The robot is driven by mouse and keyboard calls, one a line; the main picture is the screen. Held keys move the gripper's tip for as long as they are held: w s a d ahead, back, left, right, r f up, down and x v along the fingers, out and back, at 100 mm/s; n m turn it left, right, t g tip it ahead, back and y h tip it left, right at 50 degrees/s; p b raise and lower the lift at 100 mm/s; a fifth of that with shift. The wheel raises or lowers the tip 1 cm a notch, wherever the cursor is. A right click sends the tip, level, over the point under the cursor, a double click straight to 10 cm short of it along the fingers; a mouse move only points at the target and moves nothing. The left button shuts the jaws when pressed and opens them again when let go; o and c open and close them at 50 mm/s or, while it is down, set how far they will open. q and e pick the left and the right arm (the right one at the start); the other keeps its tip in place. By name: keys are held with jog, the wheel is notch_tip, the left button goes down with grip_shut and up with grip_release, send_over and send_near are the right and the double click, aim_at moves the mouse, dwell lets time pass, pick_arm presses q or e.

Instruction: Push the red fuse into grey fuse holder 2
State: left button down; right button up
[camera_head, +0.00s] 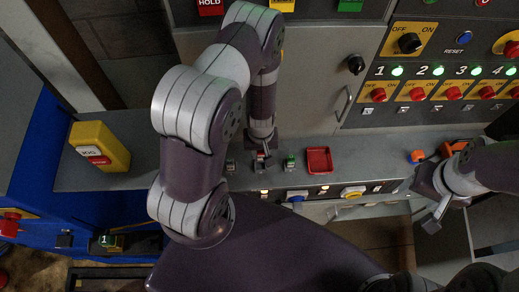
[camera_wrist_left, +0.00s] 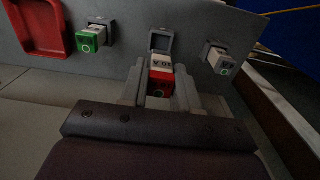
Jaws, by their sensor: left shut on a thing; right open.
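The red fuse (camera_wrist_left: 160,78), with a pale labelled top, is between the fingers of my left gripper (camera_wrist_left: 160,98) in the left wrist view. My left gripper (camera_head: 262,157) is shut on it, low over the grey counter in the head view. A grey fuse holder (camera_wrist_left: 163,40) stands directly behind the fuse, in line with it. Whether the fuse is inside the holder or only against it I cannot tell. In the head view the arm and fingers mostly hide this spot. My right gripper (camera_head: 440,207) is open and empty at the right, near the counter's front edge.
A green fuse (camera_wrist_left: 91,40) sits in a neighbouring holder beside a red tray (camera_head: 319,160). A yellow box (camera_head: 100,146) stands at left. An orange object (camera_head: 417,156) lies near my right arm.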

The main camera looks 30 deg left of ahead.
aim_at(260, 159)
pick_arm(q)
notch_tip(260, 159, down, 6)
jog(key=b, duration=0.5)
dwell(0.4)
jog(key=shift+f+b, duration=0.55)
jog(key=shift+b, duration=0.3)
dwell(1.5)
jog(key=c, duration=0.7)
grip_release()
jog(key=shift+c, duration=0.2)
jog(key=shift+r, duration=0.15)
notch_tip(260, 159, up, 12)
jog(key=p, duration=0.6)
jog(key=shift+r, duration=0.25)
jog(key=shift+s, duration=0.1)
